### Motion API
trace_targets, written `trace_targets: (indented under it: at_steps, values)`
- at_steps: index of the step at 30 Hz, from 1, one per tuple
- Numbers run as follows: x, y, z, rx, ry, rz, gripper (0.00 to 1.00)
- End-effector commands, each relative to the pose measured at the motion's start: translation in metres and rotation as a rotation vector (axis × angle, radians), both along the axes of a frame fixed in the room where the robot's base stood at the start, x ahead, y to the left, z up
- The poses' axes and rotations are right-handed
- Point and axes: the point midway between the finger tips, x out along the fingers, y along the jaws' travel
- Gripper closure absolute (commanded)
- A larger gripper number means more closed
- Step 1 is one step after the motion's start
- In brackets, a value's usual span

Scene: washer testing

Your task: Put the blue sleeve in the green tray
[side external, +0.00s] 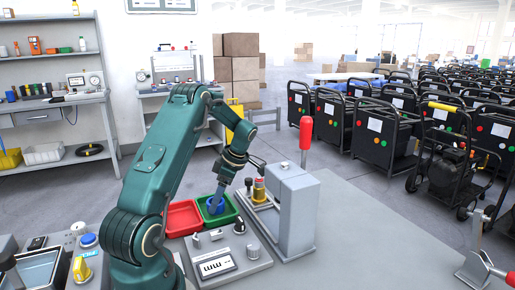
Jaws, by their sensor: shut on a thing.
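My gripper (218,194) points down over the green tray (231,216), on the bench just right of the arm. It is shut on the blue sleeve (214,206), which shows low at the fingertips, within the outline of the green tray. The fingers are small and partly merge with the sleeve. I cannot tell whether the sleeve touches the tray's floor. The tray's left side adjoins a red tray (182,218).
A grey press (297,215) with a red handle (306,132) stands close right of the trays, with a yellow and red part (259,190) at its front. A grey control box (222,264) lies in front. The bench at right is mostly clear.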

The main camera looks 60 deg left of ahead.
Motion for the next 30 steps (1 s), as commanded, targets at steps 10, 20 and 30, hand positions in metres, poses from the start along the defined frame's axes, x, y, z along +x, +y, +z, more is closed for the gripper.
trace_targets:
  at_steps: [10,20,30]
  values:
    - [0.0,0.0,-0.007,0.001,-0.001,0.0,0.93]
    - [0.0,0.0,-0.009,0.001,-0.001,-0.002,0.08]
    - [0.005,-0.001,0.004,0.005,-0.004,-0.003,0.08]
